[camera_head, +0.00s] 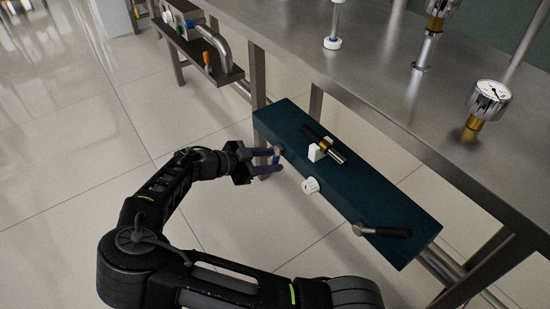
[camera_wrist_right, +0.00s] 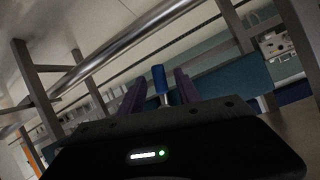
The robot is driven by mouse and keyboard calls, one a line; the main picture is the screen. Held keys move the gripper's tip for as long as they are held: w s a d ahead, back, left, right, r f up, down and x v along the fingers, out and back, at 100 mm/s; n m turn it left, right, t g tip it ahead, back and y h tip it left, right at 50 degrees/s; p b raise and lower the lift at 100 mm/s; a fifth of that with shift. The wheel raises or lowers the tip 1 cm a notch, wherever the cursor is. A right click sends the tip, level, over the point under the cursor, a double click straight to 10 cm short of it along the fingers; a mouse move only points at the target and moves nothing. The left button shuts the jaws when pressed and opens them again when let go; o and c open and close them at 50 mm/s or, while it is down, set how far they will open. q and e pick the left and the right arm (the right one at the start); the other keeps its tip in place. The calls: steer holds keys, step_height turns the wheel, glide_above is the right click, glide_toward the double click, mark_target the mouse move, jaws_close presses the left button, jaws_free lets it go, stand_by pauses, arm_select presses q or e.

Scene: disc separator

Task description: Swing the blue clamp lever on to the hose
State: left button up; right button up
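My right gripper (camera_head: 266,161) reaches from the left to the near long side of a dark teal panel (camera_head: 370,195). Its two purple fingers are apart. In the right wrist view the blue clamp lever (camera_wrist_right: 159,80), a blue grip on a metal rod, stands between the open fingers (camera_wrist_right: 160,92), with gaps visible on both sides. In the head view the lever is hard to tell from the fingertips. My left gripper is not in view.
A white round knob (camera_head: 311,185) and a black-handled lever (camera_head: 385,231) sit on the panel. A low shelf (camera_head: 205,60) is at upper left. The tiled floor at left is clear.

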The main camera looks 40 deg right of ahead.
steer(key=p+v, duration=0.1)
steer(key=v, duration=0.4)
steer(key=shift+a+r, duration=0.15)
steer(key=shift+a, duration=0.15)
